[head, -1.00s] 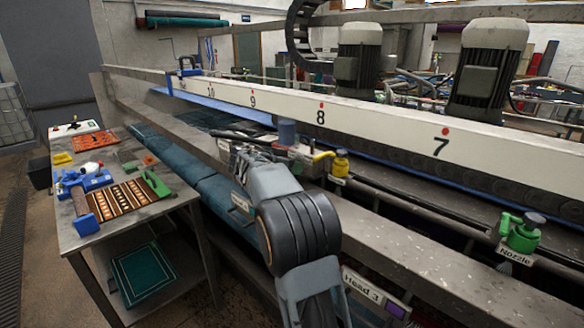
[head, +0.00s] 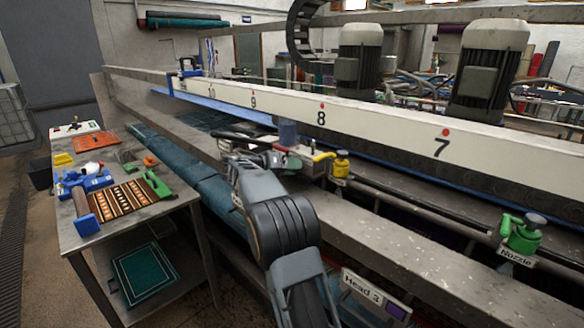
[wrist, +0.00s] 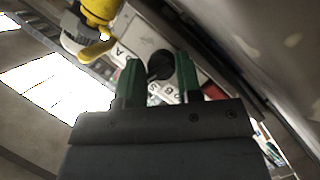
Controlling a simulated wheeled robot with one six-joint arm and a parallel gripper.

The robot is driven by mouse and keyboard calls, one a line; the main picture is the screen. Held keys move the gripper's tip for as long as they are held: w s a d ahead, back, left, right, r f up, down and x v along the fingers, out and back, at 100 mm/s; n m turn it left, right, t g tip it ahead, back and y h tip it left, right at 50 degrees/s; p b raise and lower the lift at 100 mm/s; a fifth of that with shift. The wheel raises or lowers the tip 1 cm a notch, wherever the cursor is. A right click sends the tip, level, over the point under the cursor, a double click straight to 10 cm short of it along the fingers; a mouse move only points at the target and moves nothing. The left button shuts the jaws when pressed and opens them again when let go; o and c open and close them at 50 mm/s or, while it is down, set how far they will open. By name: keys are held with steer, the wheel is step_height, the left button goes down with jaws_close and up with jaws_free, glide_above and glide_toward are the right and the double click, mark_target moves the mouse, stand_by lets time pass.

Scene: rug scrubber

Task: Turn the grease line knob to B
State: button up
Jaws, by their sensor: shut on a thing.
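In the wrist view a dark round knob (wrist: 160,64) sits on a pale lettered plate (wrist: 148,36). The green fingers of my gripper (wrist: 158,76) stand on either side of the knob, shut on it. An A shows on the plate left of the knob, and a B shows below it between the fingers. I cannot tell which letter the knob points to. In the head view my gripper (head: 273,158) is at the machine's front rail, by a small box with a grey cylinder (head: 288,132). My arm hides the knob there.
A yellow valve (head: 341,165) stands just right of my gripper; it also shows in the wrist view (wrist: 98,18). A green nozzle valve (head: 522,234) is farther right. A metal table (head: 150,218) with tools stands at the left. A long numbered beam (head: 380,128) runs behind.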

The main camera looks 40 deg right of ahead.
steer(key=shift+n, duration=0.5)
steer(key=shift+f+h, duration=0.1)
steer(key=shift+h, duration=0.2)
steer(key=o, duration=0.9)
